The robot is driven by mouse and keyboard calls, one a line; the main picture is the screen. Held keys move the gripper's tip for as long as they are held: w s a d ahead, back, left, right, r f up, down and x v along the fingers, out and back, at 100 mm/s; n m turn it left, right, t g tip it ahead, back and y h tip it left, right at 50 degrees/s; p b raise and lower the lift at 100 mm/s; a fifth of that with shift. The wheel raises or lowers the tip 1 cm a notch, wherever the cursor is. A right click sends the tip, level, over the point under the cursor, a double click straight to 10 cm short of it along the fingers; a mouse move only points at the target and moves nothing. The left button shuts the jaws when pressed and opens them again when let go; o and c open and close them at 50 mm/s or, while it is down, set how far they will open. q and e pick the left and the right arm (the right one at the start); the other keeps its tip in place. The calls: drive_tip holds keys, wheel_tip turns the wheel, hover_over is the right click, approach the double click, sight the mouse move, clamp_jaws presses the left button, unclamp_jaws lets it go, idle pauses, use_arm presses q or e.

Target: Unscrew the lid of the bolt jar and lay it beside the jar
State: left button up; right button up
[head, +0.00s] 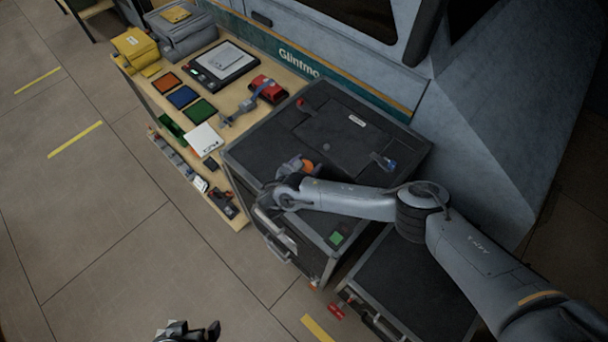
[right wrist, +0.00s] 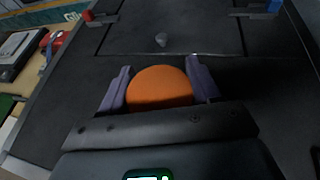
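An orange round lid (right wrist: 160,88) sits between the two fingers of my right gripper (right wrist: 158,82) in the right wrist view. The fingers lie against both its sides with no clear gap. In the head view the orange lid (head: 308,167) shows just beyond the right gripper (head: 296,166), over the dark case top. The jar under the lid is hidden, and I cannot tell whether the lid is still seated on it. My left gripper (head: 188,331) is at the bottom edge of the head view, partly cut off, away from the case.
The black case (head: 262,150) has free room on its top around the lid. A small grey piece (right wrist: 161,40) lies beyond the lid. A wooden bench (head: 160,98) on the left holds coloured trays, a red device (head: 268,88) and a scale (head: 222,64). The van wall stands behind.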

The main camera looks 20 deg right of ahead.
drive_tip(key=c, duration=0.5)
drive_tip(key=shift+r, duration=0.85)
wheel_tip(320, 180, up, 3)
drive_tip(key=shift+f, duration=0.15)
drive_tip(key=s+d+r, duration=0.2)
drive_tip(key=s+d+r+p, duration=0.1)
drive_tip(key=s+d+r, duration=0.1)
drive_tip(key=s+d, duration=0.1)
drive_tip(key=s+d+r+p, duration=0.1)
drive_tip(key=s+d+r, duration=0.1)
drive_tip(key=s+d, duration=0.1)
drive_tip(key=shift+d+r, duration=0.25)
drive_tip(key=shift+r, duration=0.1)
drive_tip(key=o, duration=0.6)
drive_tip(key=c, duration=0.8)
